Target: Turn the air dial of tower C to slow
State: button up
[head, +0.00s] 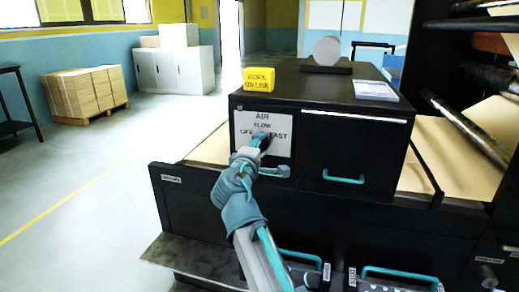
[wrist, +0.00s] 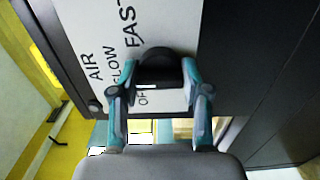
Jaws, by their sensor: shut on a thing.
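The air dial is a black knob (wrist: 165,62) on a white plate (head: 281,143) lettered AIR, SLOW, OFF and FAST, on the front of a black cabinet (head: 318,93). My gripper (head: 260,143) reaches up to the plate and covers most of the dial in the head view. In the wrist view my gripper (wrist: 161,78) has one teal finger on each side of the knob and is shut on it. The plate's lettering looks turned in this view, and OFF is partly covered. I cannot tell which word the dial points to. No tower letter is readable.
A yellow WORK ON LINE block (head: 259,80), a grey roll (head: 327,50) and a pale pad (head: 375,90) sit on the cabinet top. Teal handles (head: 343,179) stick out beside and below the plate. Brown paper and dark rollers (head: 470,125) lie to the right. Open floor (head: 90,170) is at left.

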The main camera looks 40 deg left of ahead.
jog(key=o, duration=1.1)
jog(key=shift+o, duration=0.2)
jog(key=v, duration=1.2)
